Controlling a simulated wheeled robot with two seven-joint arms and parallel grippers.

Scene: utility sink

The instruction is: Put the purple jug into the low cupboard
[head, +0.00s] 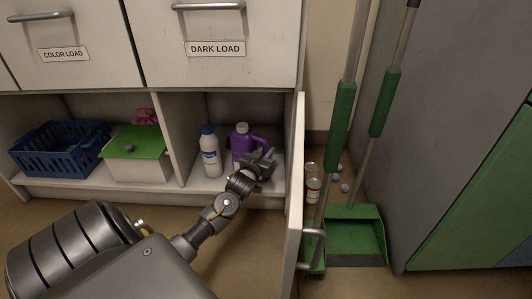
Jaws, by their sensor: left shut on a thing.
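The purple jug (239,142) stands upright, as far as I can see, inside the right compartment of the low cupboard (201,185). Its handle side faces right. My left gripper (261,158) reaches in from the front and is shut on the jug at its handle side. The gripper hides the jug's lower right part. I cannot tell whether the jug's base touches the cupboard floor. My right gripper is out of view.
A white bottle with a blue cap (210,153) stands just left of the jug. The open cupboard door (296,200) juts forward at the right. The left compartment holds a blue basket (60,148) and a white box with a green lid (137,160). Brooms and a green dustpan (355,232) stand farther right.

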